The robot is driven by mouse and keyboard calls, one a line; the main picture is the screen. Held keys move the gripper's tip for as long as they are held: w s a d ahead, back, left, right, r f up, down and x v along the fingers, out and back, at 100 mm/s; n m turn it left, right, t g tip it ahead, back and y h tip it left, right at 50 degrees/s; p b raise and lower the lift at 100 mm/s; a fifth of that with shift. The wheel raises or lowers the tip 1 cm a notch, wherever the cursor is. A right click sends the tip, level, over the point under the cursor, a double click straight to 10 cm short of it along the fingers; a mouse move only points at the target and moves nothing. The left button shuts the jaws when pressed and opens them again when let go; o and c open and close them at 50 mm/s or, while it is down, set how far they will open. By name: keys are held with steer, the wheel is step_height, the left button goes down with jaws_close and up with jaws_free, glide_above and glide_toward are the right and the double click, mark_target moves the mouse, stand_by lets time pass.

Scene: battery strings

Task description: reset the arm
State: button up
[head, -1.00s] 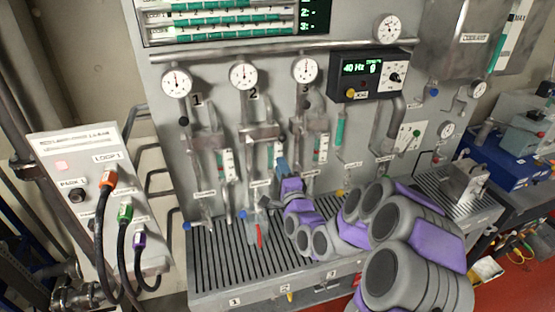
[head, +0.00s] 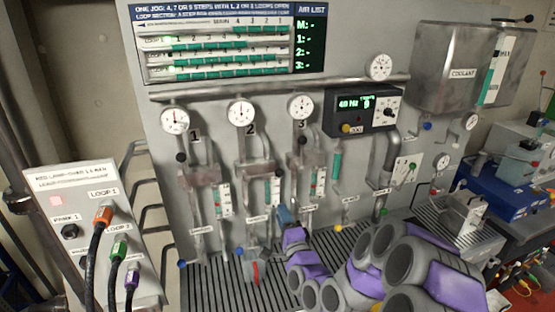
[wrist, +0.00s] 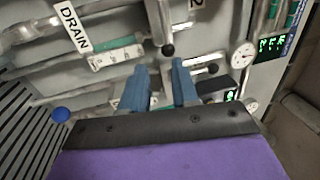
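My gripper (wrist: 160,90) shows in the wrist view as two blue fingers with a clear gap between them. Nothing is held in the gap. A black ball knob (wrist: 168,50) lies just beyond the fingertips; I see no contact. In the head view my grey and purple arm reaches from the lower right, and the blue tip of my gripper (head: 286,216) is in front of the panel, near the second loop. A red-handled part (head: 255,272) is just left of it, above the slatted tray.
The grey panel (head: 225,135) carries gauges, pipes and valves close to my gripper. The slatted tray (head: 215,290) juts out below. A control box (head: 90,200) with plugged cables stands at left. A blue case (head: 500,185) and other equipment are at right.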

steer(key=s+d+f+n+g+h+b, duration=0.2)
steer(key=s+d+f+n+g, duration=0.15)
steer(key=s+n+g, duration=0.45)
steer(key=s+d+f+n+g+h+b, duration=0.25)
steer(key=s+f+g, duration=0.2)
steer(key=s, duration=0.65)
steer(key=s+d+r+n+g, duration=0.1)
steer(key=s+g, duration=0.1)
steer(key=s, duration=0.7)
steer(key=s+d+n+g+b, duration=0.1)
steer(key=s+d+n+g, duration=0.1)
steer(key=s, duration=0.8)
steer(key=s+d+r+n+g+h+b, duration=0.1)
steer(key=s+g, duration=0.3)
steer(key=s, duration=0.5)
steer(key=shift+s+d+r, duration=0.3)
steer(key=shift+d+r, duration=0.05)
steer(key=shift+d, duration=0.15)
